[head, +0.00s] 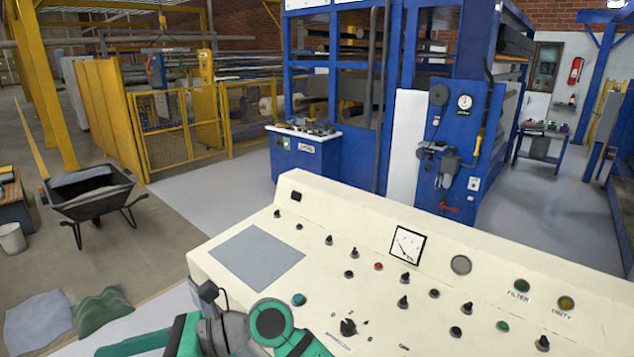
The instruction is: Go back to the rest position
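My green and grey arm shows at the bottom of the head view, in front of the cream control console (370,235). A small dark piece at the arm's upper end (208,292) may be part of my gripper, near the console's left front edge. I cannot make out two fingers or whether they are apart. Nothing is seen held. The console carries several black knobs, a white dial gauge (407,245), a red button (378,266), a teal button (299,299) and a grey blank panel (257,257).
A dark wheelbarrow (92,200) stands at left, with a white bucket (12,238) and cloths or sacks (104,309) on the floor. Yellow fencing (180,130) and a large blue machine (450,130) stand behind. Grey floor is clear at right.

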